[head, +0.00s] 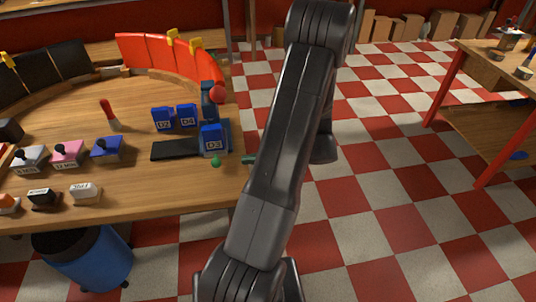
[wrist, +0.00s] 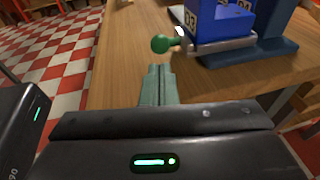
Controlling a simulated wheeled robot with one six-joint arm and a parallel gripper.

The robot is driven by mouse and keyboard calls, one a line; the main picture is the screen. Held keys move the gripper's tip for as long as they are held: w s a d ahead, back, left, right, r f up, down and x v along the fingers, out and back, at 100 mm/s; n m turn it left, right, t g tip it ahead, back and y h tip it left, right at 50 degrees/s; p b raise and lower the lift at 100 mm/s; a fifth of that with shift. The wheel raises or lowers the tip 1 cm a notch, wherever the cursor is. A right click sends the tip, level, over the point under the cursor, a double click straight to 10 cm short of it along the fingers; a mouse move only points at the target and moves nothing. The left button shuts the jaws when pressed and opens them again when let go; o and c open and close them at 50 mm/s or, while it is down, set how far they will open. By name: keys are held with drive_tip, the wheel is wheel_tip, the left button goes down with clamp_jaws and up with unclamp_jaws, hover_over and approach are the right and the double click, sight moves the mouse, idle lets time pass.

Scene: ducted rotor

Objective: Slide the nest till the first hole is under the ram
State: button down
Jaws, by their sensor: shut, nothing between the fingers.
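The nest is a grey slide (wrist: 225,52) at the press base, with a green ball knob (wrist: 161,43) on its near end. The knob also shows in the head view (head: 215,162). A blue block marked D3 (head: 211,138) sits on the nest and shows in the wrist view (wrist: 222,22). The blue press (head: 208,100) stands behind it with a red ball (head: 218,94) on its lever. I cannot make out the ram or the first hole. My gripper (wrist: 157,72) is shut and empty, apart from the knob; its green fingertips show in the head view (head: 249,160).
Blue blocks D2 (head: 163,119) and D4 (head: 187,115) stand left of the press. A black plate (head: 175,150) lies left of the nest. Several stamps and coloured boxes are farther left. The table's right edge is near my gripper, with open floor beyond.

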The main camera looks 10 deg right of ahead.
sight(232, 169)
drive_tip(key=p+x, duration=0.1)
drive_tip(key=x, duration=0.5)
drive_tip(key=shift+a, duration=0.1)
